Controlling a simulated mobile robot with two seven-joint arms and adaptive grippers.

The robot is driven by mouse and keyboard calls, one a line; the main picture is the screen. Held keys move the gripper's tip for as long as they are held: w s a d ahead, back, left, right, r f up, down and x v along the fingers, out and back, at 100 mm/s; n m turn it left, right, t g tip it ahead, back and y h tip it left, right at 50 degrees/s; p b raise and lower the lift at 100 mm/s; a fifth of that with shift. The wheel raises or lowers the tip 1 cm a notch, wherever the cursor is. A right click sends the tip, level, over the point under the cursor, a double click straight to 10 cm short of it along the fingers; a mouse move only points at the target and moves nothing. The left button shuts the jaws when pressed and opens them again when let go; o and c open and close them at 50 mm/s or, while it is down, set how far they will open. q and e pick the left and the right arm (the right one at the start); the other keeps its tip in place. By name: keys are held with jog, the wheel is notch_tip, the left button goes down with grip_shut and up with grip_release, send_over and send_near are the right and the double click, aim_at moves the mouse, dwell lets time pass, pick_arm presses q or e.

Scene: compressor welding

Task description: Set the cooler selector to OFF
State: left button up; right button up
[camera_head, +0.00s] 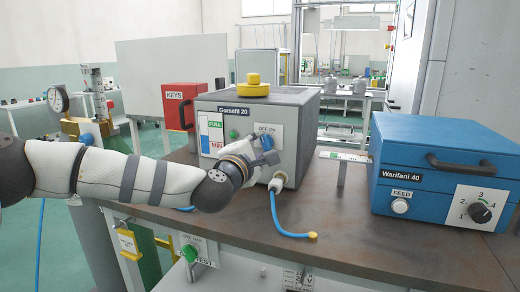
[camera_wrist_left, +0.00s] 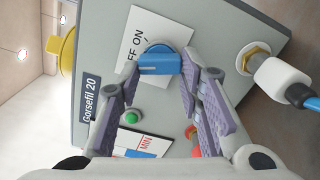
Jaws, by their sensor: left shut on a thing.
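The grey cooler box (camera_head: 240,104), labelled Gorsefil 20, stands on the brown bench. Its blue selector knob (camera_head: 265,141) sits on the front face under a white OFF ON label (camera_head: 265,129). In the left wrist view the knob (camera_wrist_left: 160,64) lies between the purple-grey fingers, and part of the label lettering is covered. My left gripper (camera_head: 265,147) is at the front face, shut on the knob, with its fingertips on either side (camera_wrist_left: 170,76). I cannot tell clearly which word the knob points to. My right gripper is not in view.
A green button (camera_wrist_left: 132,117) and a level gauge (camera_head: 212,133) are beside the knob. A hose fitting (camera_head: 277,182) with a blue hose is below it. A yellow cap (camera_head: 253,84) tops the box.

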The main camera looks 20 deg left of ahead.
pick_arm(q)
jog(key=shift+n, duration=0.8)
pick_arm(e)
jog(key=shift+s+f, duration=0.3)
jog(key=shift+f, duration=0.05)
pick_arm(q)
jog(key=o, duration=1.2)
jog(key=shift+c, duration=0.2)
jog(key=shift+s, duration=0.1)
jog(key=s, duration=1.1)
jog(key=shift+s+a, duration=0.15)
jog(key=shift+s, duration=0.25)
